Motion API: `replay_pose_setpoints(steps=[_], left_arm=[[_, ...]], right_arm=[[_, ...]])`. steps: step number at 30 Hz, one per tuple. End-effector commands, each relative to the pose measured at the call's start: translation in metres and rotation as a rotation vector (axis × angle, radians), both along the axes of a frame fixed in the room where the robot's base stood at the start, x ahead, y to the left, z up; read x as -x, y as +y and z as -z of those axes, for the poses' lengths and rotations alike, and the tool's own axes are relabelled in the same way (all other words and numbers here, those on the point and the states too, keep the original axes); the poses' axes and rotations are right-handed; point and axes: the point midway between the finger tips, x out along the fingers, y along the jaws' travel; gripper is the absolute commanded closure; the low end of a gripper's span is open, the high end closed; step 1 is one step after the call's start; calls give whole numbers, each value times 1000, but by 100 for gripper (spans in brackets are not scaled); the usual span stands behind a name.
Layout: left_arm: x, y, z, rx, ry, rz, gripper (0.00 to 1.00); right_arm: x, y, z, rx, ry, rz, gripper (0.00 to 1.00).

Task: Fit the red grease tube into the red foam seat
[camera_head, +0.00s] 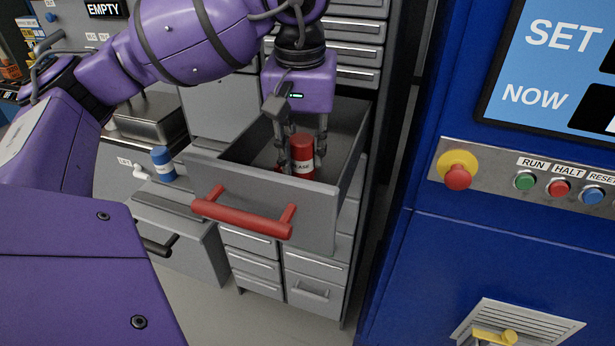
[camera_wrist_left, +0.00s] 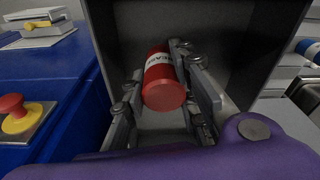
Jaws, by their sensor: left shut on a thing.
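The red grease tube (camera_head: 302,155) stands upright, with a white label band, inside the open grey drawer (camera_head: 318,215). My left gripper (camera_head: 303,160) reaches down into the drawer with a finger on each side of the tube and is shut on it. In the left wrist view, the tube (camera_wrist_left: 163,82) sits between the two fingers of the gripper (camera_wrist_left: 165,100). A bit of red shows beside the tube low in the drawer, mostly hidden by a finger. I cannot make out the red foam seat. My right gripper is not in view.
The drawer has a red handle (camera_head: 243,213) on its front. A blue tube (camera_head: 163,163) stands on a grey surface to the left. A blue machine (camera_head: 490,260) with a red and yellow stop button (camera_head: 457,171) stands close on the right.

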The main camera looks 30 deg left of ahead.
Motion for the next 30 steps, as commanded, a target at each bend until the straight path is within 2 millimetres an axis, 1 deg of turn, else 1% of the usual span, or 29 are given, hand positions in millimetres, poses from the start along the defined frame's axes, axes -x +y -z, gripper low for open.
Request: replay_pose_setpoints(steps=[1,3,6,9,12,17,20,24,27,30], left_arm=[[-11,3,-10,2,-3,-2,100],[-26,11,-26,4,-3,36,100],[-41,24,-45,3,-1,126,100],[-50,35,-55,4,0,225,100],[-54,44,-59,3,3,314,100],[-53,47,-56,4,4,418,100],[-53,47,-43,2,7,439,100],[-52,48,-17,3,6,441,100],[-53,47,-3,3,3,441,100],[-53,47,4,3,3,441,100]], right_arm=[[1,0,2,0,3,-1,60],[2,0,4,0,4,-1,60],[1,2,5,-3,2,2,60],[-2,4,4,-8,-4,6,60],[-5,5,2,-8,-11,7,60],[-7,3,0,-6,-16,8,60],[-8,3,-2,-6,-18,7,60],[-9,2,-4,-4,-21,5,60],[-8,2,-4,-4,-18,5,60],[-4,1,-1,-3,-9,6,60]])
